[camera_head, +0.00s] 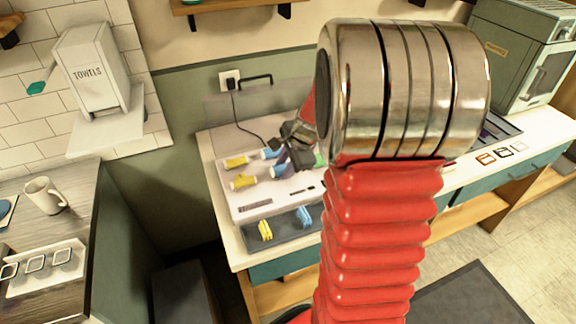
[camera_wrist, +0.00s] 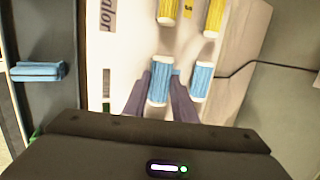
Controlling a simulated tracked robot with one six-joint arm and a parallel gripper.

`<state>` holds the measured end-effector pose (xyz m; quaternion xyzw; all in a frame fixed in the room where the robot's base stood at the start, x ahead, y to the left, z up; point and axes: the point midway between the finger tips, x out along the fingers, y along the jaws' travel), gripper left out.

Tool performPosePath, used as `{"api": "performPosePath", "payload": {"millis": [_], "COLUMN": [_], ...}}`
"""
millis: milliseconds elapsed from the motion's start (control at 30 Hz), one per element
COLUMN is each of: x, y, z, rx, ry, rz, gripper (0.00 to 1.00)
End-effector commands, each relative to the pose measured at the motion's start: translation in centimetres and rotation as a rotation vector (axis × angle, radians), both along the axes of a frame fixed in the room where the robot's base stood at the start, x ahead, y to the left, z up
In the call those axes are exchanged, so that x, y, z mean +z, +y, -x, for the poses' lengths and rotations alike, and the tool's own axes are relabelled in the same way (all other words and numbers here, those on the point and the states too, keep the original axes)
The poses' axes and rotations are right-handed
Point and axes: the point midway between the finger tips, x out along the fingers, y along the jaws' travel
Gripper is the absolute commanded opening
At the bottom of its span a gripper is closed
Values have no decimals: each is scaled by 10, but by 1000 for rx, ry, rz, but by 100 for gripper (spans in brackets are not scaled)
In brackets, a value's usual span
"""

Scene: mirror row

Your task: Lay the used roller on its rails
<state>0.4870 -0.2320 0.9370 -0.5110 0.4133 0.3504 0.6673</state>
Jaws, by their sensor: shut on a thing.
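A blue roller with white end caps (camera_wrist: 160,84) lies between the fingers of my gripper (camera_wrist: 160,103), which is shut on it. In the head view the held roller (camera_head: 278,171) shows at the fingertips of my gripper (camera_head: 285,163), over a white panel (camera_head: 290,199). I cannot tell whether it touches the panel. A second blue roller (camera_wrist: 202,82) lies beside it, apart from the fingers. Two yellow rollers, one (camera_wrist: 168,11) in line with the held one and another (camera_wrist: 214,17), lie farther up. I cannot make out separate rails or which roller is used.
A dark tray (camera_head: 283,238) at the panel's front holds a yellow piece (camera_head: 265,230) and a blue piece (camera_head: 304,217). A black cord (camera_head: 245,125) runs from a wall outlet (camera_head: 229,80) toward the panel. A counter with a mug (camera_head: 45,195) stands left. My arm hides the middle.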

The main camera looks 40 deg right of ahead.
Motion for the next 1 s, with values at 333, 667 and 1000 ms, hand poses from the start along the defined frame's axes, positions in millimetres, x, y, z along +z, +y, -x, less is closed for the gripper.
{"api": "performPosePath", "payload": {"millis": [333,667,1000], "x": [-7,-8,-9], "y": [2,3,3], "z": [0,1,3], "rx": [0,0,2], "ry": [6,10,14], "rz": [-5,-7,-8], "gripper": [3,37,37]}}
